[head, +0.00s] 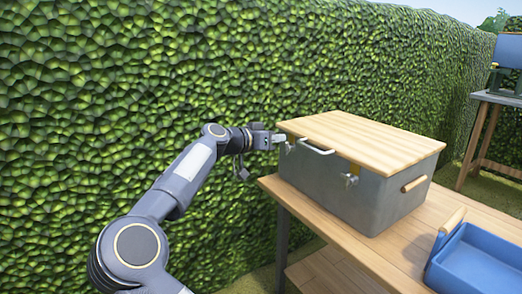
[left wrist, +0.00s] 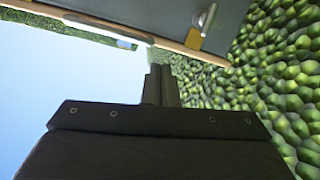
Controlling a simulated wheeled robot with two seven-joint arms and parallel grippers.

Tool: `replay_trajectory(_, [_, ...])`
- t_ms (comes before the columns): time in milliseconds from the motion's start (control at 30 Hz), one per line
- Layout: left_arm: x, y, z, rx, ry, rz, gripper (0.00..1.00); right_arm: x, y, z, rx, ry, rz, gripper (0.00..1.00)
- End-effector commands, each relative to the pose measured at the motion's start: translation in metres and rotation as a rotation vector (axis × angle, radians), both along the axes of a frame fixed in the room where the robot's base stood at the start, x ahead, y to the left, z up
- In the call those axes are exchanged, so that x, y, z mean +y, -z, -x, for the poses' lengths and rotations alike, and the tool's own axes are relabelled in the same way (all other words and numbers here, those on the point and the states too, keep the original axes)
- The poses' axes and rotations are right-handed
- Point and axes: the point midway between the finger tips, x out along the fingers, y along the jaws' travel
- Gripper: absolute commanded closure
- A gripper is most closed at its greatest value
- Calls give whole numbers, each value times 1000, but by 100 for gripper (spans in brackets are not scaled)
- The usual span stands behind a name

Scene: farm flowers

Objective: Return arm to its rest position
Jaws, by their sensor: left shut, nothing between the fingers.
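My left gripper (head: 279,138) is shut with nothing in it, at the end of my left arm. It is at the near left corner of a grey metal box (head: 330,184) with a wooden lid (head: 365,138), which is closed. In the left wrist view the shut fingers (left wrist: 161,84) point toward the box's edge, with the grey box wall (left wrist: 165,15) above them. Whether the fingertips touch the box I cannot tell. My right gripper is not in view.
The box stands on a wooden table (head: 400,245) with a blue tray (head: 482,262) at its right. A tall green hedge (head: 120,90) runs behind the arm. Another table (head: 500,98) with a blue object (head: 509,50) stands at the far right.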

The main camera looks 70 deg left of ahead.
Motion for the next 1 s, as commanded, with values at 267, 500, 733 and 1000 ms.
replay_trajectory(267, [-16, 27, 33, -4, 1, -2, 100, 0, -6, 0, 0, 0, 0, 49])
replay_trajectory(500, [-19, 33, 39, -3, 2, -6, 100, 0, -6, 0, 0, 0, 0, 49])
replay_trajectory(733, [-27, 32, 33, -5, 20, 1, 100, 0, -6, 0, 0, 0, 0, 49])
replay_trajectory(1000, [-160, 26, -41, 29, 284, 127, 100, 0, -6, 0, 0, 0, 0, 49])
